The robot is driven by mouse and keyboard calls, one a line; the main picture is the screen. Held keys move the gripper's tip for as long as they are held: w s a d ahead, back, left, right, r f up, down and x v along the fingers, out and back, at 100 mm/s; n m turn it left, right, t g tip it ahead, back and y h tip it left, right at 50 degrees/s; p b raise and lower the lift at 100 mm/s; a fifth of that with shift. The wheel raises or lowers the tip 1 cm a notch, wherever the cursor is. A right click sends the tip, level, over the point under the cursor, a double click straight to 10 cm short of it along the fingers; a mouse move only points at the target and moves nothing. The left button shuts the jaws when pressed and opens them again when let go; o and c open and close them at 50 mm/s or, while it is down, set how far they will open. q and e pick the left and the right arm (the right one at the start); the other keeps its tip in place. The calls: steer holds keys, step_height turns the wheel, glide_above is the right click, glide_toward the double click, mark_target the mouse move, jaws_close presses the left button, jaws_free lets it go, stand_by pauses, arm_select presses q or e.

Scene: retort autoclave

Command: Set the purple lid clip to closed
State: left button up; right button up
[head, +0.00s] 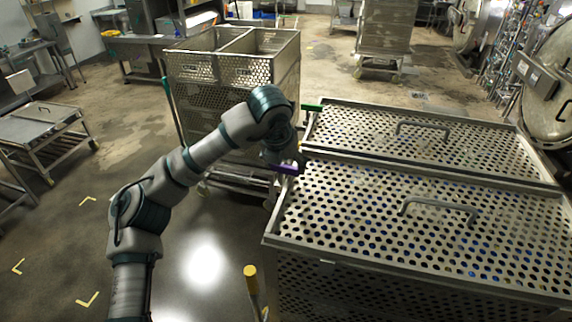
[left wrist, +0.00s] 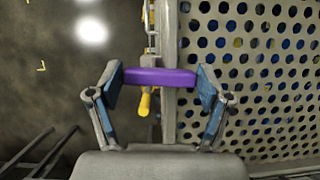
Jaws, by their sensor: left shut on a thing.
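The purple lid clip (head: 286,169) is a short bar at the left edge of the nearer perforated basket lid (head: 350,195). My left gripper (head: 284,160) is at the clip, partly hidden behind its own wrist in the head view. In the left wrist view the purple clip (left wrist: 158,77) lies crosswise between the two blue-padded fingers of my left gripper (left wrist: 160,85), which are shut on its ends. The clip reaches across the basket's metal rim (left wrist: 168,112). My right gripper is not in view.
A green clip (head: 312,107) sits on the farther perforated lid (head: 390,130). Each lid has a handle. A yellow-tipped lever (head: 250,272) stands left of the nearer basket. A cart with empty perforated baskets (head: 232,60) stands behind my arm.

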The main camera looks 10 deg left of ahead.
arm_select(q)
steer(key=shift+f+n, duration=0.2)
steer(key=shift+n, duration=0.2)
steer(key=o, duration=1.1)
steer(key=shift+s+r, duration=0.1)
steer(key=shift+r, duration=0.1)
steer(key=shift+r, duration=0.35)
steer(key=v, duration=1.1)
steer(key=shift+s, duration=0.2)
steer(key=shift+d, duration=0.1)
